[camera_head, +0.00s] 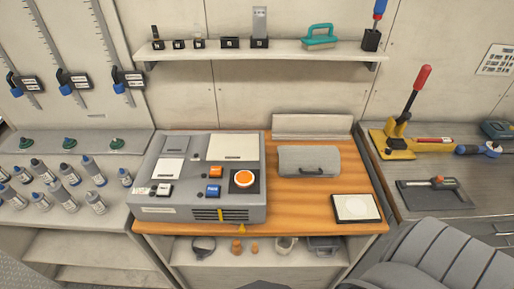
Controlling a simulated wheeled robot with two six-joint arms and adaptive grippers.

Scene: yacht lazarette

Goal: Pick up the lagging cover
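A grey, rounded cover with a dark handle on its front (309,161), which looks like the lagging cover, lies on the wooden worktop (290,198). It sits right of a grey machine (160,196) that has a round orange button and blue and orange switches. A white-topped square pad (356,208) lies in front of it to the right. A pale upright panel (311,126) stands behind it. Neither of my grippers shows in the head view.
A wall shelf (260,51) holds small items and a teal brush (319,36). Bottles (67,174) crowd the left counter. A yellow tool with a red handle (410,120) stands on the right bench. A grey ribbed seat (437,258) fills the lower right.

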